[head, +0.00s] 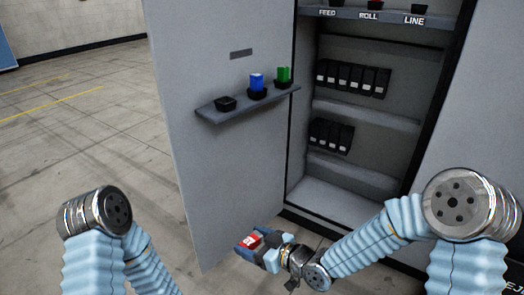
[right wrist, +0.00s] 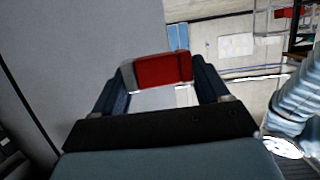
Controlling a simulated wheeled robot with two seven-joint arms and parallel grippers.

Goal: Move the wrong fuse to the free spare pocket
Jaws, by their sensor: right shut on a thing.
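A red fuse with a pale end (head: 249,240) is between the fingers of my right gripper (head: 247,243), which is shut on it low in front of the cabinet door. The right wrist view shows the red fuse (right wrist: 163,71) gripped between both fingers. On the door shelf (head: 240,106), the left pocket (head: 225,103) looks empty. The middle pocket holds a blue fuse (head: 257,81) and the right pocket holds a green fuse (head: 283,74). My left gripper is out of view; only its arm shows.
The open cabinet has a top shelf (head: 392,17) labelled FEED, ROLL and LINE, with its pockets partly cut off by the frame. Rows of black modules (head: 352,78) sit inside. The open door (head: 215,170) stands beside the gripper. Floor to the left is clear.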

